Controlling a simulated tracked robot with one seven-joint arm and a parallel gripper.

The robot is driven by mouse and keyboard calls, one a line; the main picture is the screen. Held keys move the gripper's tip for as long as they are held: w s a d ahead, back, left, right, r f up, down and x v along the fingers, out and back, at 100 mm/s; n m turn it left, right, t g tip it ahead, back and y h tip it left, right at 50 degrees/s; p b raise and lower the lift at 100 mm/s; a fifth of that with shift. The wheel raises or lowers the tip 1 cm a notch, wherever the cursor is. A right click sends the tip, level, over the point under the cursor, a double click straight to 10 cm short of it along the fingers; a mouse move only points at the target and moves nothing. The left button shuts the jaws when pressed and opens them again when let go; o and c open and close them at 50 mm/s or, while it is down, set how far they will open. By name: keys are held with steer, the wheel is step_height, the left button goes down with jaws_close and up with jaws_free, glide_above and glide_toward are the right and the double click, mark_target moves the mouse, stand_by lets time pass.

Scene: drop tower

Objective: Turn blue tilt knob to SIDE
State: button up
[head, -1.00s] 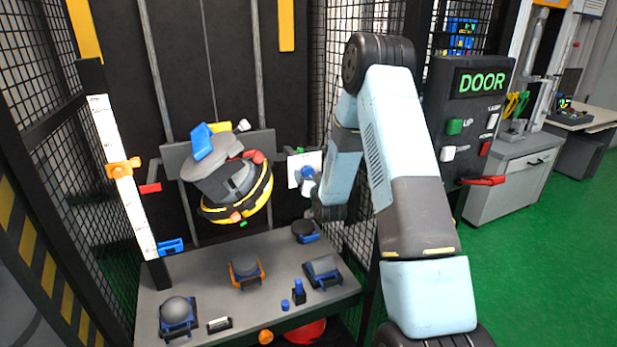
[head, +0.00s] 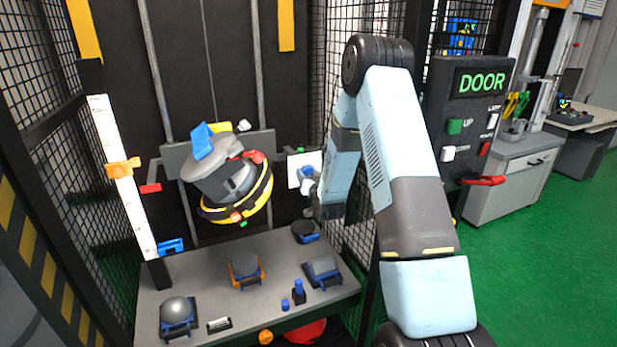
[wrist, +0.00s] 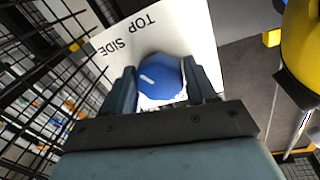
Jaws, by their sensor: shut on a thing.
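The blue tilt knob (wrist: 160,78) sits on a white label plate (wrist: 190,30) in the wrist view. The plate reads "TOP" and "SIDE". A white mark on the knob points to the left in that picture, roughly below the word "SIDE". My gripper (wrist: 163,85) has one finger on each side of the knob and is shut on it. In the head view the knob (head: 306,172) shows only in part beside the white plate (head: 294,168), with my gripper (head: 309,185) at it.
A tilted helmet-like assembly with a yellow band (head: 236,190) hangs left of the plate. A grey table (head: 215,290) below holds several blue and orange fixtures. Wire mesh (wrist: 60,110) stands close beside my gripper. A DOOR control box (head: 465,120) is right of my arm.

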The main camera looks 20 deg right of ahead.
steer(key=shift+d+n, duration=0.1)
steer(key=shift+n, duration=0.8)
steer(key=shift+c, duration=0.2)
steer(key=o, duration=1)
steer(key=shift+o, duration=0.2)
steer(key=s, duration=1.3)
steer(key=shift+s+d+f, duration=0.15)
steer(key=shift+s+f, duration=0.1)
steer(key=shift+s, duration=0.15)
